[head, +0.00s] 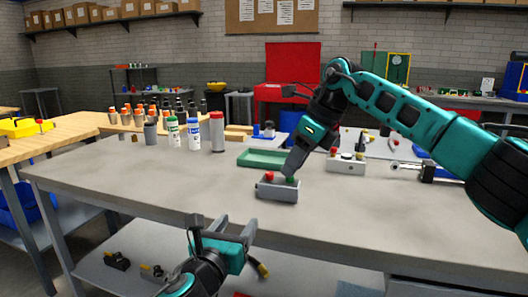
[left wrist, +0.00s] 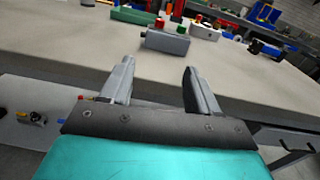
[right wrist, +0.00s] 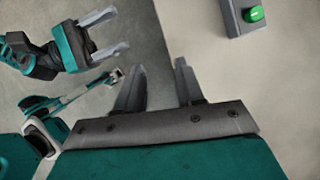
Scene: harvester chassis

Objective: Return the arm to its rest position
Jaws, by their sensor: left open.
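My left gripper (head: 222,226) is open and empty, low in front of the table's front edge. In the left wrist view its two fingers (left wrist: 158,82) stand apart with nothing between them. My right arm reaches in from the right. Its gripper (head: 292,168) points down close to the grey button box (head: 277,193), overlapping its green button in the head view. In the right wrist view the right fingers (right wrist: 158,80) have an empty gap between them. The box (right wrist: 240,22) with its green button lies apart from them, at the upper right. My left gripper (right wrist: 102,36) also shows there.
The grey table (head: 130,175) holds a green tray (head: 262,158), spray cans and bottles (head: 194,133), and a second button box (head: 346,163) to the right. The table's front left is clear. A lower shelf (head: 100,268) carries small parts.

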